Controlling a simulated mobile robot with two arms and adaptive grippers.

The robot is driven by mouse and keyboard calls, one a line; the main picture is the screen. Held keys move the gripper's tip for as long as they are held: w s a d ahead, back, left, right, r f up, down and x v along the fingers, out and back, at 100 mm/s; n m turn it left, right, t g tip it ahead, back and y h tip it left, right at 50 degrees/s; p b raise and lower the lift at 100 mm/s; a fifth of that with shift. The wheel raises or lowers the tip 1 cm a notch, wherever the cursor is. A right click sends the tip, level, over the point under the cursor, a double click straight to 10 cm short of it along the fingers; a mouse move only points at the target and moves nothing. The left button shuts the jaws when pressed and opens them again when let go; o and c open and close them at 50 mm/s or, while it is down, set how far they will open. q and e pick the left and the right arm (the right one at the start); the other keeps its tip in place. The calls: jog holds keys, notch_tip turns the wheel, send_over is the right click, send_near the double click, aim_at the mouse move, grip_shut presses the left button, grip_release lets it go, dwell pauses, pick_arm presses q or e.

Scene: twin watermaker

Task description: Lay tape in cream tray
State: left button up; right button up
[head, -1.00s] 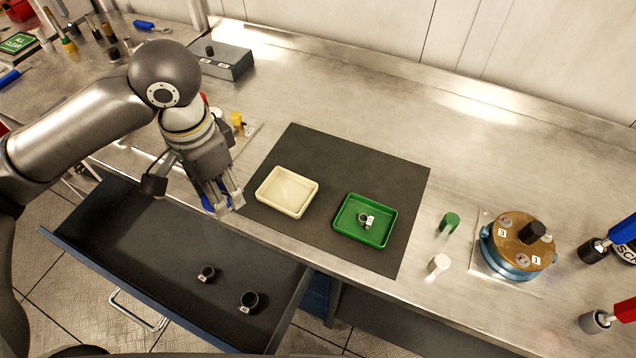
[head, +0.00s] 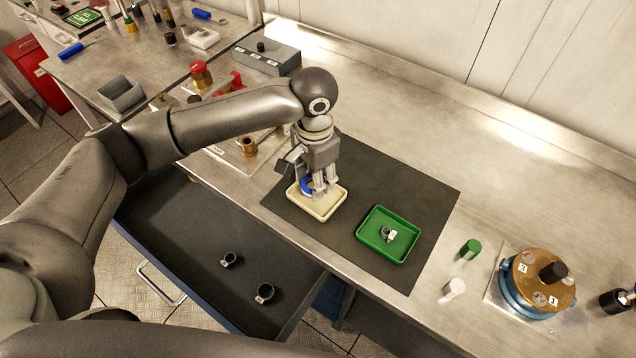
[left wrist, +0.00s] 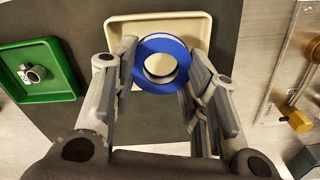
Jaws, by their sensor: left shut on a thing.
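The blue tape roll (left wrist: 160,64) is held between the fingers of my left gripper (left wrist: 162,80); in the head view the tape (head: 306,186) shows partly behind the fingers. My left gripper (head: 318,192) is shut on the tape. The cream tray (head: 333,207) lies on the dark mat, and the gripper and tape are over it. In the left wrist view the tray (left wrist: 198,22) shows behind the tape. I cannot tell whether the tape touches the tray floor. My right gripper is not in view.
A green tray (head: 362,241) holding a small ring-shaped part (head: 388,234) lies on the mat (head: 420,190) to the right. An open drawer (head: 200,250) with two dark rings is below the bench edge. A blue and brass round device (head: 536,280) stands at right.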

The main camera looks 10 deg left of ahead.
pick_arm(q)
jog(key=shift+w+d+f, duration=0.25)
jog(key=shift+w+f, duration=0.05)
jog(key=shift+f, duration=0.15)
notch_tip(320, 180, down, 3)
jog(key=shift+r+p, duration=0.1)
jog(key=shift+p, duration=0.6)
jog(key=shift+f, duration=0.25)
jog(key=o, duration=0.6)
jog(key=shift+c, duration=0.2)
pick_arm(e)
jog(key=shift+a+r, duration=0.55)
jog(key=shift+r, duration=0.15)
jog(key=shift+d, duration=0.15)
